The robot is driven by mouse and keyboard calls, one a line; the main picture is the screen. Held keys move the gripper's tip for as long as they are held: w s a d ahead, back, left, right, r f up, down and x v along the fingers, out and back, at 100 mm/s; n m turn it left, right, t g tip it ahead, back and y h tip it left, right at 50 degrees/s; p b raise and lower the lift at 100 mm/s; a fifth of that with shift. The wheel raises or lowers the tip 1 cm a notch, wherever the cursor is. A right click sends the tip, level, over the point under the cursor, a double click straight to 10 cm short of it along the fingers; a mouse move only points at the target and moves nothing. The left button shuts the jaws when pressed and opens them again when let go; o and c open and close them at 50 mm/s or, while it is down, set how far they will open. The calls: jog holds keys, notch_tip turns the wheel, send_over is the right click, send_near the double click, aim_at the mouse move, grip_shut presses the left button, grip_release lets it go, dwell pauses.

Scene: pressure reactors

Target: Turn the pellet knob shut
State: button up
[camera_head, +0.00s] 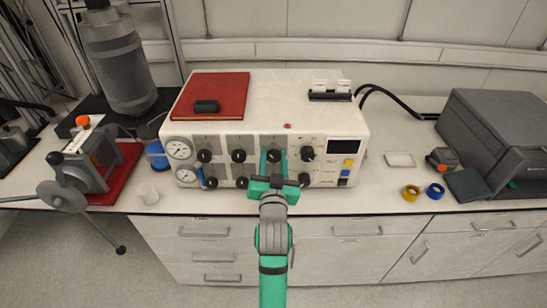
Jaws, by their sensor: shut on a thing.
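A white control box (271,108) with two rows of black knobs on its front panel stands on the bench. My gripper (273,157) has come up to the panel from the front, with its green fingers on either side of the third knob from the left in the upper row (273,156). It is shut on that knob. The panel labels are too small to read, so I cannot tell by name which knob is the pellet knob. The knob's turned position is unclear. My gripper's body hides part of the lower row.
Close neighbours are the upper-row knobs on the left (238,156) and right (307,153). Two gauges (179,149) sit at the panel's left. A red book (222,90) lies on top. A grey machine (495,135) stands at right, a clamp device with a handle (75,180) at left.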

jog(key=m, duration=0.6)
jog(key=shift+a+r, duration=0.1)
jog(key=shift+r, duration=0.05)
jog(key=shift+m, duration=0.3)
jog(key=o, duration=1.1)
jog(key=shift+c, duration=0.2)
jog(key=s, duration=1)
jog(key=shift+s, duration=0.4)
